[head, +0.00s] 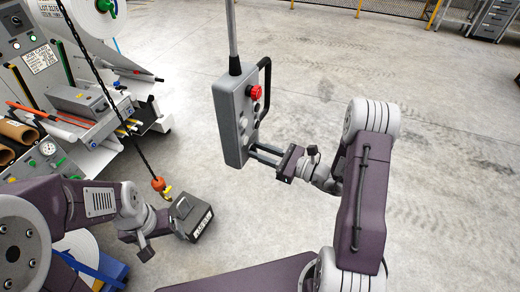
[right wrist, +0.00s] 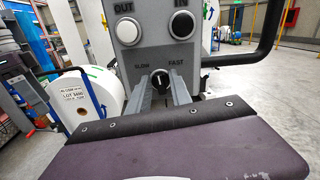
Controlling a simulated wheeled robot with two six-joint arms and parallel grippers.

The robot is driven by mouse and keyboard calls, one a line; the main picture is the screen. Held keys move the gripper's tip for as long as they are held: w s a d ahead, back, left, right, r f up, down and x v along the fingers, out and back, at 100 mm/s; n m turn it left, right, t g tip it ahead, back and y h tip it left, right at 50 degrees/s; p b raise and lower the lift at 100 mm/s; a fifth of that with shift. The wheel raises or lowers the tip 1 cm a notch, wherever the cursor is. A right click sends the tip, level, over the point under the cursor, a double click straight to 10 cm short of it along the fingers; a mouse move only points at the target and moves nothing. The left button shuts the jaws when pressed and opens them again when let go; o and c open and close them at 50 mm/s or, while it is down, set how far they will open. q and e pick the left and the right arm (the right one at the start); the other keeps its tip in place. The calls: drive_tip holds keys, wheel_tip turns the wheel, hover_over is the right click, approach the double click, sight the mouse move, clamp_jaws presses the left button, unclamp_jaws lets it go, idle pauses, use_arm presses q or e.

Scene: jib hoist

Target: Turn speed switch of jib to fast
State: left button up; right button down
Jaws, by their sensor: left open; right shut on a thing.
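The grey jib pendant (head: 235,125) hangs upright in the middle of the head view, with a red button on it. In the right wrist view its face (right wrist: 150,55) carries the labels SLOW at left and FAST at right. The black speed switch (right wrist: 160,80) sits below and between them, its handle looking roughly upright. My right gripper (head: 266,154) reaches the pendant's lower part. In the wrist view its fingers (right wrist: 161,93) are shut on the switch, one on each side. My left gripper (head: 143,248) is open, low at the left, away from the pendant; its fingertips are hard to make out.
A machine with rolls (head: 85,100) stands at the left. A black handle (head: 266,85) edges the pendant.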

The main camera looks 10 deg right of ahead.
drive_tip(key=shift+w+d+f+m+p, duration=0.1)
drive_tip(key=shift+m+p, duration=1)
drive_tip(key=shift+m, duration=1.45)
drive_tip(key=shift+w+m+p, duration=0.1)
drive_tip(key=shift+m+p, duration=1)
drive_tip(key=shift+m, duration=1.45)
drive_tip(key=c, duration=1.4)
unclamp_jaws()
drive_tip(key=shift+o, duration=1)
